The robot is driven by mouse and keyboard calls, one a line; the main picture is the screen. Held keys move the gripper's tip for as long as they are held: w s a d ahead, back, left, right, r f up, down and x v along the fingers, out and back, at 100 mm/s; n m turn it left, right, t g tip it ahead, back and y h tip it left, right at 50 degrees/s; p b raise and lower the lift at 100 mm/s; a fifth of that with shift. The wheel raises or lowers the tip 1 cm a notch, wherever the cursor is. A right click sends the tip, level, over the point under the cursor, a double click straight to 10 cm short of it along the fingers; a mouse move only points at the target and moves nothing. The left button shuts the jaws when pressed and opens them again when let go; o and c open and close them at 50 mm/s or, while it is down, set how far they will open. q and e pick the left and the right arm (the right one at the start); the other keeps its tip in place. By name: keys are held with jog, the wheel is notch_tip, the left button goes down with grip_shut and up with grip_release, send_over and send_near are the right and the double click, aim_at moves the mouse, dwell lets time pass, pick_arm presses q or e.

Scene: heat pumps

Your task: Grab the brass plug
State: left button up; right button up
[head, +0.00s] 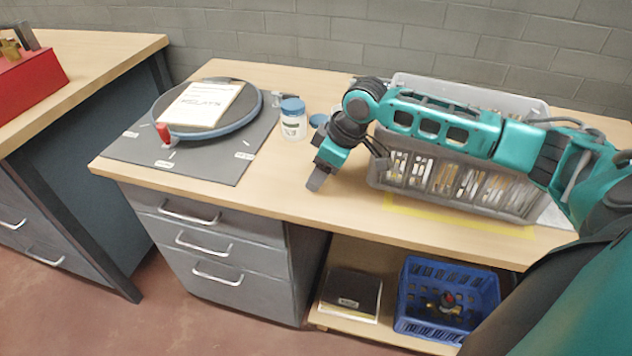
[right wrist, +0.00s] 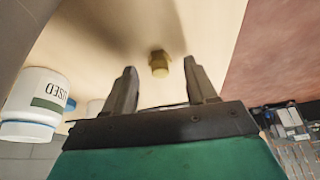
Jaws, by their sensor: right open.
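The brass plug (right wrist: 159,64) stands on the light wooden bench top in the right wrist view, between and beyond the two fingers, apart from them. My right gripper (right wrist: 158,80) is open and empty, with the plug nearly centred in its gap. In the head view my right gripper (head: 317,180) is over the front part of the bench, left of the grey crate; the plug is not visible there. My left gripper is not in view.
A white jar with a blue lid (head: 293,119) stands left of my gripper. A grey basket (head: 450,178) of small parts stands to the right. A round tray (head: 255,112) with a paper rests on a grey mat (head: 225,171). The bench's front edge is close.

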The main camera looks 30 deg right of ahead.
jog(key=shift+w+a+f, duration=0.15)
jog(key=shift+w+f, duration=0.05)
jog(key=shift+f, duration=0.35)
grip_shut()
